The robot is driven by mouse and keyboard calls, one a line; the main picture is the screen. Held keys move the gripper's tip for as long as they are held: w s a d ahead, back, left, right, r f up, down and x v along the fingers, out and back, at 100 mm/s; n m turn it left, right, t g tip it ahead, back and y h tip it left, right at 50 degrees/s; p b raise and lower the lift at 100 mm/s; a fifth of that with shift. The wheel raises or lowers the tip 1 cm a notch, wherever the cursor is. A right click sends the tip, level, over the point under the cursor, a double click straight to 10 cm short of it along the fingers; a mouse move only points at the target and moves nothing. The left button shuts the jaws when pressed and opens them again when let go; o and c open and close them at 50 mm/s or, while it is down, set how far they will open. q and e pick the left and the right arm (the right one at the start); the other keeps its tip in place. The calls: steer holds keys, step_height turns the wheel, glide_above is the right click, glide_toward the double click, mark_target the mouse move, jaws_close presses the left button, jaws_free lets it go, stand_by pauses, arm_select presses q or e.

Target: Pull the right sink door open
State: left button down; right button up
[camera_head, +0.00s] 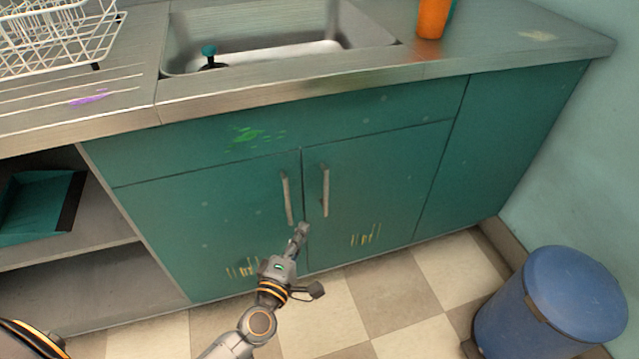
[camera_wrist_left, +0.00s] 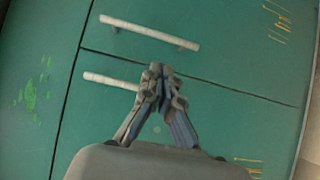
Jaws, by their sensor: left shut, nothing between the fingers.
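The right sink door (camera_head: 385,185) is teal and closed, with a vertical pale metal handle (camera_head: 325,190) near its left edge. That handle shows in the left wrist view as the upper bar (camera_wrist_left: 150,32). The left sink door (camera_head: 215,215) is also closed; its handle (camera_head: 287,198) is the lower bar (camera_wrist_left: 112,81) in the left wrist view. My left gripper (camera_head: 302,229) is shut and empty, just below the handles near the seam between the doors. In the left wrist view its fingertips (camera_wrist_left: 161,70) are by the lower end of the left handle, apart from the right handle. Contact with the doors cannot be told.
The steel counter (camera_head: 520,50) holds a sink (camera_head: 270,30), a white dish rack (camera_head: 60,35) and an orange cup (camera_head: 433,18). A blue bin (camera_head: 560,300) stands on the floor at the right. Open shelves (camera_head: 90,285) lie at the left. Tiled floor (camera_head: 400,300) before the right door is clear.

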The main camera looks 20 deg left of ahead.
mark_target(316, 202)
arm_select(q)
steer(key=shift+w+d+b, duration=0.2)
steer(key=shift+w+b, duration=0.25)
steer(key=shift+w, duration=4.45)
arm_select(e)
steer(key=shift+w+a+t, duration=0.25)
steer(key=shift+w+t, duration=0.15)
steer(key=shift+w, duration=0.45)
